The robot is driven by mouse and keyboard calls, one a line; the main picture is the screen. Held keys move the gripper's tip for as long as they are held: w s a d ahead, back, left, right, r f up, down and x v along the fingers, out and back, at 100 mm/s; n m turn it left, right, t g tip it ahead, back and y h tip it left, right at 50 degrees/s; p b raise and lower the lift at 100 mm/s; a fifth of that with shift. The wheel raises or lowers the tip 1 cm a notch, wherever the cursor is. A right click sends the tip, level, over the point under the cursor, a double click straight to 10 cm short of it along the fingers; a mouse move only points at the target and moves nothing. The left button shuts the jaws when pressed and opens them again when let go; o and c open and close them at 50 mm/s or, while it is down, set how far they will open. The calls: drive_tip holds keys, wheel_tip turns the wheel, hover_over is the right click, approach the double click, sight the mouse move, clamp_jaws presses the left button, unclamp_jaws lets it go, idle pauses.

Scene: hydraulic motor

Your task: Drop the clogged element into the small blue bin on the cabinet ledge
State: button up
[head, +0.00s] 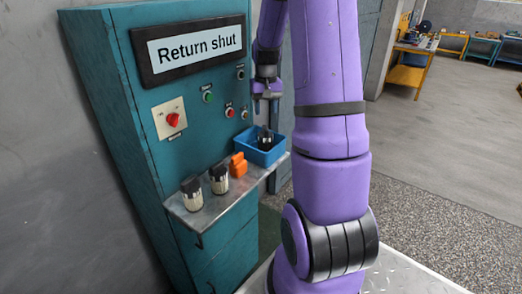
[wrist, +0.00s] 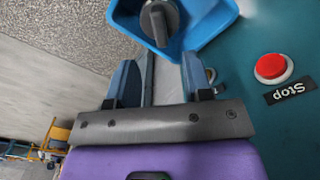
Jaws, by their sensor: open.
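The small blue bin (head: 277,155) stands at the right end of the cabinet ledge (head: 205,222). An element with a dark cap (head: 265,138) is inside the bin and looks roughly upright. In the wrist view the blue bin (wrist: 212,20) is at the top, with the dark round cap (wrist: 160,20) within its walls. My gripper (head: 267,96) is above the bin, pointing down. In the wrist view my gripper (wrist: 158,65) has its fingers apart, with nothing between them. The lower part of the element is hidden.
Two pale elements with dark caps, a left one (head: 192,194) and a right one (head: 219,179), stand on the ledge. An orange object (head: 238,165) sits between them and the bin. The teal cabinet carries a red knob (head: 173,119) and a red stop button (wrist: 270,66).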

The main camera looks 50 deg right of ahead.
wheel_tip(320, 180, up, 6)
idle(0.7)
drive_tip(key=s+a+r+n+t, duration=0.1)
drive_tip(key=s+a+r+n, duration=0.1)
drive_tip(key=a+r, duration=0.5)
drive_tip(key=s+a+r+n+t, duration=0.1)
drive_tip(key=s+a+r, duration=0.2)
drive_tip(key=a, duration=0.8)
drive_tip(key=s+a+r+n+t, duration=0.2)
drive_tip(key=s+a+n+t, duration=0.1)
drive_tip(key=s+a, duration=1)
drive_tip(key=shift+s+n, duration=0.45)
drive_tip(key=shift+n, duration=0.25)
drive_tip(key=shift+r, duration=0.1)
